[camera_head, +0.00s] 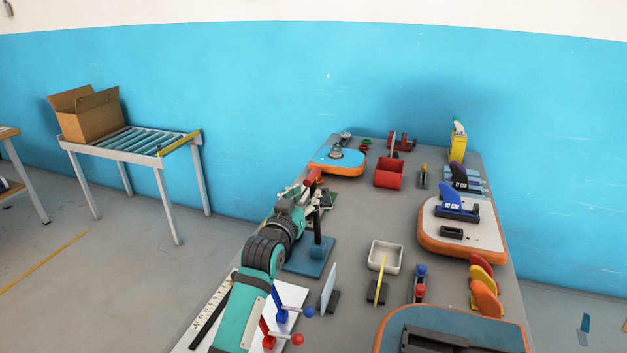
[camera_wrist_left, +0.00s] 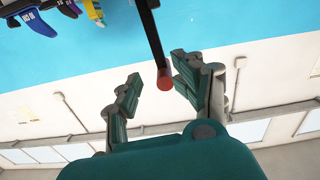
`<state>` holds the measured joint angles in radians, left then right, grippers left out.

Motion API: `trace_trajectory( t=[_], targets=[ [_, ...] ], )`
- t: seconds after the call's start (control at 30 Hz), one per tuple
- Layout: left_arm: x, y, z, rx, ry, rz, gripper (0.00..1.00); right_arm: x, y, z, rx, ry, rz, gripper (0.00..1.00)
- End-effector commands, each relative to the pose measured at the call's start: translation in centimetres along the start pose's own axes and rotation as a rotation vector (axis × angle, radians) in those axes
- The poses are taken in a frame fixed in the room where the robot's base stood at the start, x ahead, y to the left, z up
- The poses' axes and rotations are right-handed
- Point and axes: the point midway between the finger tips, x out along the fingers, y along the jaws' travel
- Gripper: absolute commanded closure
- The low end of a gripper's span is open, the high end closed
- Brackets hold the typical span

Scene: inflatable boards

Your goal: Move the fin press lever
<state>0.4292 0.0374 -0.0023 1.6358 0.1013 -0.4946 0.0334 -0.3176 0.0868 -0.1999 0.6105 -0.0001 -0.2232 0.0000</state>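The fin press stands on the near-left part of the table, with a blue base (camera_head: 305,262) and a black post (camera_head: 317,225). Its lever has a red end (camera_head: 312,176), seen just above my left gripper (camera_head: 317,195). In the left wrist view the black lever (camera_wrist_left: 151,30) comes down from the top edge. Its red tip (camera_wrist_left: 165,80) lies in the gap of my left gripper (camera_wrist_left: 157,72), whose two fingers are spread. Neither finger is seen clearly touching it. My arm partly hides the press. My right gripper is in neither view.
Blue and red small levers (camera_head: 281,315) stand on a white plate beside my left arm. A white tray (camera_head: 385,256), a red bin (camera_head: 389,173) and orange-edged boards (camera_head: 430,238) fill the table's middle and right. A roller table with a box (camera_head: 92,115) stands far left.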

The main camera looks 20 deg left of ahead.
Motion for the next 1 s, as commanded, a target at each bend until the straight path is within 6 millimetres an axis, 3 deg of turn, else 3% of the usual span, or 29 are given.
trace_trajectory(
  t=[0.1,0.33,0.5,0.83,1.0],
  targets=[
    [2.5,0.0,-0.2,0.000,0.000,0.000,0.57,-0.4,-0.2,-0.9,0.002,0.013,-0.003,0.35],
    [5.7,0.0,-0.1,0.000,0.000,0.001,0.57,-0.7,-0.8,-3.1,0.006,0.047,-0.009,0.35],
    [6.7,0.0,0.0,0.000,0.000,0.000,0.57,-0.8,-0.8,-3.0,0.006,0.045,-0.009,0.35],
    [6.9,0.0,0.1,0.000,0.000,0.000,0.57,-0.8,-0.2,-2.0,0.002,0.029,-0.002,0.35],
    [6.9,0.0,0.1,0.000,0.000,0.000,0.79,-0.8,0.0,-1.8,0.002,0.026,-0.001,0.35]
  ],
)
